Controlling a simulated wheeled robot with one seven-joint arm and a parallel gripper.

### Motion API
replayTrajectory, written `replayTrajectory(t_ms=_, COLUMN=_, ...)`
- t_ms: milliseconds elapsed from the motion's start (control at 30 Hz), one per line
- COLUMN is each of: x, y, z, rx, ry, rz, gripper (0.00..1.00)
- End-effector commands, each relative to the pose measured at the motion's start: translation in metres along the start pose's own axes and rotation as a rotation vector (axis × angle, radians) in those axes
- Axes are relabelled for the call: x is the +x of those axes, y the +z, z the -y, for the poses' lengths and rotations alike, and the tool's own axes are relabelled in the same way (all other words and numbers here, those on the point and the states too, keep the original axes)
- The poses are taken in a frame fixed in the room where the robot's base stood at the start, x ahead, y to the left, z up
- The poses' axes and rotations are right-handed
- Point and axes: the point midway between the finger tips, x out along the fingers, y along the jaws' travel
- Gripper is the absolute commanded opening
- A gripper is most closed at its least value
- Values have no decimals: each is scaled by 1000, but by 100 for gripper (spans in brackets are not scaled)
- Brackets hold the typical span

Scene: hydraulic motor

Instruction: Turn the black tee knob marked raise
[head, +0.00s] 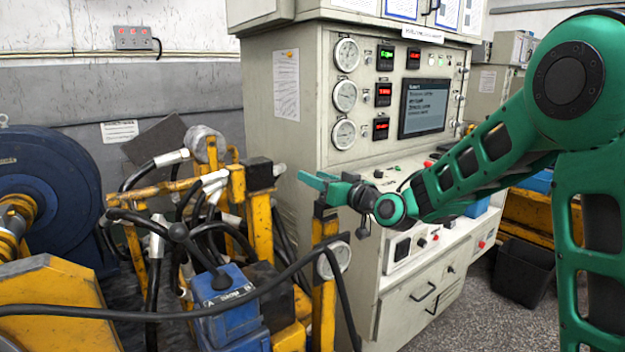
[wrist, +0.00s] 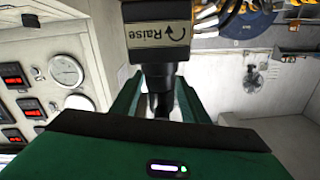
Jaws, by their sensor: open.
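The black block with the "Raise" label and curved arrow (wrist: 157,34) is at the top centre of the wrist view. A dark narrower part, seemingly the tee knob (wrist: 158,76), shows below the label between my fingers. In the head view a black block (head: 259,173) tops a yellow post, with a short stub on its right side. The label cannot be read there. My gripper (head: 312,181) is open and points left toward this block. Its green fingers also show in the wrist view (wrist: 160,105), either side of the dark part. I cannot tell whether they touch it.
A grey control cabinet (head: 305,135) with gauges and a screen stands close behind my gripper. Another yellow post with a black top (head: 325,225) stands below it. Black hoses and a blue valve block (head: 225,300) crowd the front left.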

Motion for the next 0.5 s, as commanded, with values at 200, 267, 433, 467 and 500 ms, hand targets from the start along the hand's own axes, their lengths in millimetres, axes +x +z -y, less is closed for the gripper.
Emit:
replayTrajectory(t_ms=200, x=15, y=0, z=0, rx=0, ry=0, rz=0, gripper=41)
replayTrajectory(t_ms=267, x=16, y=0, z=0, rx=0, ry=0, rz=0, gripper=41)
replayTrajectory(t_ms=433, x=16, y=0, z=0, rx=1, ry=0, rz=0, gripper=41)
replayTrajectory(t_ms=467, x=16, y=0, z=0, rx=1, ry=0, rz=0, gripper=41)
replayTrajectory(t_ms=500, x=16, y=0, z=0, rx=1, ry=0, rz=0, gripper=38)
